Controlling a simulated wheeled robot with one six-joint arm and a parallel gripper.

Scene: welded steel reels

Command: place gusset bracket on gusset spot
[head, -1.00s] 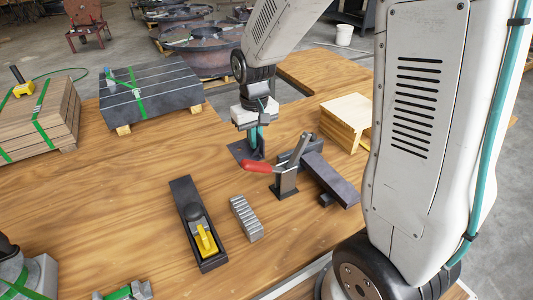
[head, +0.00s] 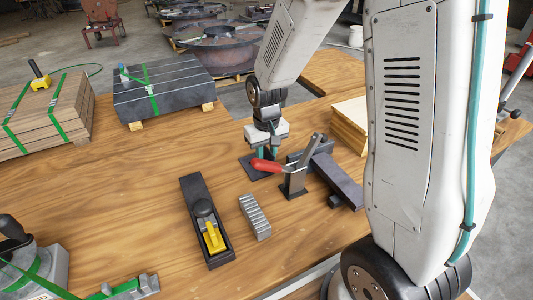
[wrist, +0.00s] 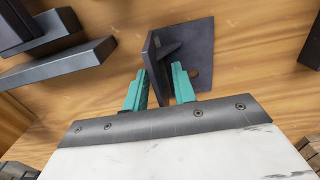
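The gusset bracket (head: 252,168) is a dark plate with an upright wall, behind the red-handled clamp in the head view. In the wrist view the bracket (wrist: 200,50) shows its flat base with a hole, its upright wall and a small rib. My gripper (head: 266,150) points down over it. Whether the base touches the table cannot be told. No marked gusset spot can be made out.
A toggle clamp (head: 293,180) and a dark steel bar (head: 338,183) are close in front and to the right. A wooden box (head: 349,122) stands behind them. A hand plane (head: 190,195) and a ridged metal block (head: 255,216) lie nearer.

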